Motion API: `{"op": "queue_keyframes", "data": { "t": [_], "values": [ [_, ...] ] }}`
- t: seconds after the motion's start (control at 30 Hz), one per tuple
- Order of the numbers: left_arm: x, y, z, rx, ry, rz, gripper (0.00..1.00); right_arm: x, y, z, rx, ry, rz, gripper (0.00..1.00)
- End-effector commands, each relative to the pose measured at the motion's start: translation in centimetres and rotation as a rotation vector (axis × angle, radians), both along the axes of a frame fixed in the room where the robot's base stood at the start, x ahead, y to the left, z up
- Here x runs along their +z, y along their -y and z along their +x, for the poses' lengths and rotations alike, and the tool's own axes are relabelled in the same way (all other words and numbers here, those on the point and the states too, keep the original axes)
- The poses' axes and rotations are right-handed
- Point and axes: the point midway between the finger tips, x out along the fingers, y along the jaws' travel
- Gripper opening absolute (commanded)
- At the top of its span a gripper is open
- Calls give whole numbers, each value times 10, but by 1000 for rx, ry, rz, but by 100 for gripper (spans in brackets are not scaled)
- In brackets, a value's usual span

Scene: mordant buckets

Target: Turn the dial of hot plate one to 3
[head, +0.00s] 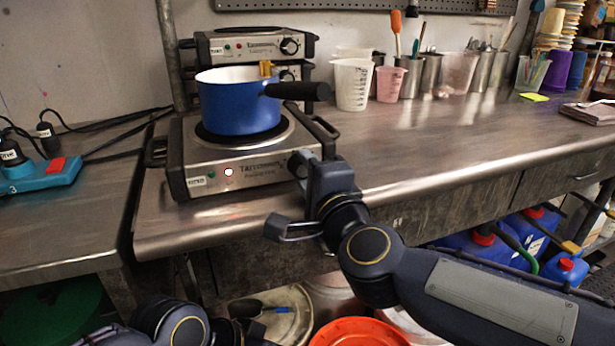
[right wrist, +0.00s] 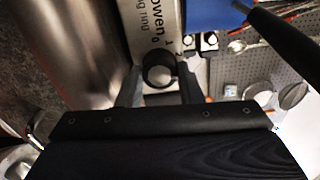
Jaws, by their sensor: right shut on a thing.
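The front hot plate (head: 240,166) is a steel box near the left end of the bench, with a blue pot (head: 238,104) on its round plate. A small label at its front left is too small to read surely. Its dial (right wrist: 158,72) is at the right of the front panel, mostly hidden by my right gripper in the head view. My right gripper (right wrist: 158,92) is shut on the dial, one finger on each side. Printed 0, 1 and 2 show beside the dial; its pointer cannot be made out. Only links of my left arm show at the bottom.
Two more hot plates (head: 255,45) are stacked behind. The pot's black handle (head: 298,91) sticks out to the right, above the gripper. Beakers (head: 352,84) and metal cups stand at the back. The bench's right front is clear. Buckets (head: 360,332) stand below.

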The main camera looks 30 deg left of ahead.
Motion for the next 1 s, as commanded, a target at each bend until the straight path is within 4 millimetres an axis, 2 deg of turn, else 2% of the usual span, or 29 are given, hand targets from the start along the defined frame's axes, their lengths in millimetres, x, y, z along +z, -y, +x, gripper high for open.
{"op": "queue_keyframes", "data": {
  "t": [0.63, 0.67, 0.8, 1.0],
  "values": [
    [-3, 0, 0, 0, 0, 0, 0, -1, 0, 0, 1, -37, 29, 10],
    [-3, 0, 0, 0, 0, 0, 0, -1, 0, 0, 1, -37, 29, 37],
    [-3, 0, 0, 0, 0, 0, 0, -1, 0, 0, 0, -37, 29, 55],
    [-3, 0, 0, 0, 0, 0, 0, -1, 0, 0, 0, -37, 29, 55]
  ]
}}
